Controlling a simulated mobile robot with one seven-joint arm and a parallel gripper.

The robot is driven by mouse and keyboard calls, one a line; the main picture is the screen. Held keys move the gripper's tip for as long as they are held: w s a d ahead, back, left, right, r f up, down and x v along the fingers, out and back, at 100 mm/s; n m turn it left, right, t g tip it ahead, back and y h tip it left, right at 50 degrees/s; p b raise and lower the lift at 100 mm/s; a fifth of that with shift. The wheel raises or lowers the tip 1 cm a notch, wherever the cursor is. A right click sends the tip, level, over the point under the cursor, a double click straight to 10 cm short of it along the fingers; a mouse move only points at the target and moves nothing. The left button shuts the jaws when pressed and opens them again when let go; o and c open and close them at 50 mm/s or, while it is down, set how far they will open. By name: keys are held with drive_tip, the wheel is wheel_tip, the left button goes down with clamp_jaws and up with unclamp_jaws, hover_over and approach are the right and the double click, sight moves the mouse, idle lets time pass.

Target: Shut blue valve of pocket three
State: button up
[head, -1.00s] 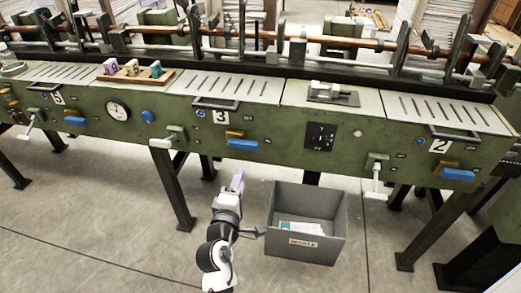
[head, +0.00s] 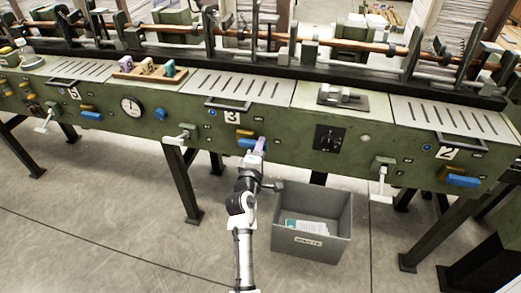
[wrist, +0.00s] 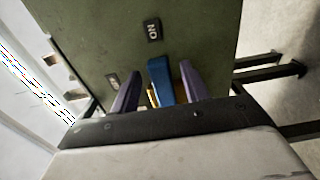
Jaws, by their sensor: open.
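The blue valve (head: 246,143) of pocket three is a flat handle on the green front panel, just below a yellow valve (head: 246,133) and the number 3 plate (head: 236,114). My gripper (head: 260,145) is at its right end in the head view and hides part of it. In the wrist view, the blue valve (wrist: 160,82) lies between the two purple fingers of my gripper (wrist: 160,68). The fingers are open, with a visible gap on each side of the handle. A little of the yellow valve (wrist: 152,97) shows behind it.
A dark label (wrist: 153,30) is on the panel beyond the fingertips. A grey waste bin (head: 312,243) stands on the floor below, right of my arm. A white-handled lever (head: 180,138) projects left of pocket three. Pocket two has another blue valve (head: 462,181).

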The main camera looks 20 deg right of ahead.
clamp_jaws()
idle(0.3)
